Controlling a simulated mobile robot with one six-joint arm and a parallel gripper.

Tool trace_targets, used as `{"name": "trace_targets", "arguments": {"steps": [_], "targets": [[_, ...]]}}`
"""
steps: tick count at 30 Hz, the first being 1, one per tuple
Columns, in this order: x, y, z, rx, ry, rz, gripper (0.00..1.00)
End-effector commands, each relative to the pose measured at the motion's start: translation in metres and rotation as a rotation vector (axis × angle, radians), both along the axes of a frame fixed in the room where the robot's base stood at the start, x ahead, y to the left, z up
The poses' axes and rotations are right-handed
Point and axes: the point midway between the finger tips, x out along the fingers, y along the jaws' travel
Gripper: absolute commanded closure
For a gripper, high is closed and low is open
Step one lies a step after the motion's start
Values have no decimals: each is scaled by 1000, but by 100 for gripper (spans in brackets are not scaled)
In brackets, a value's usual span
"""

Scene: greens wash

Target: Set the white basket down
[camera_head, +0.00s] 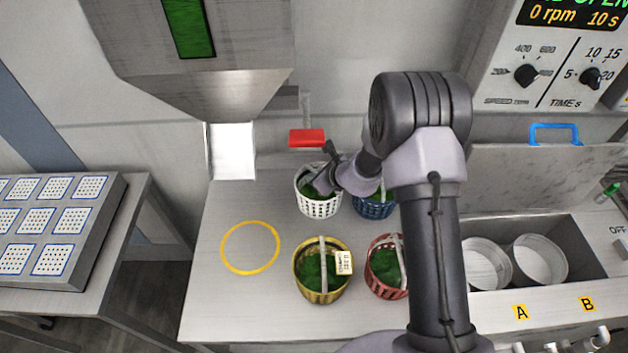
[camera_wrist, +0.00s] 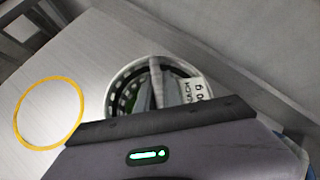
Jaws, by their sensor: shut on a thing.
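The white basket (camera_head: 318,207) stands behind the yellow basket in the head view, with greens inside. My gripper (camera_head: 318,183) reaches down to it from the right and is shut on its handle. In the wrist view the white basket (camera_wrist: 118,96) shows just beyond the gripper body, with its pale handle strip between the fingers (camera_wrist: 157,88) and a paper tag (camera_wrist: 195,90) at its right. The gripper hides much of the basket. I cannot tell whether its bottom touches the counter. A yellow ring (camera_head: 250,248) is marked on the counter to the left, and it is empty.
A yellow basket (camera_head: 300,268) and a red basket (camera_head: 374,270), both with greens, stand in front. A blue basket (camera_head: 375,209) is close on the right, partly behind my arm. The counter's left side is clear.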

Motion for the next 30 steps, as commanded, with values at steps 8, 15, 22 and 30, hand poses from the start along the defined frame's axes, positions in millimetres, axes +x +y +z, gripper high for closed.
{"name": "trace_targets", "arguments": {"steps": [8, 15, 22, 30], "targets": [[1, 0, -1, 0, -3, 0, 100], [0, 0, -3, 0, -2, 0, 68], [0, 0, -2, 0, -1, 0, 68], [-32, -24, 43, 0, -3, -3, 68]]}}
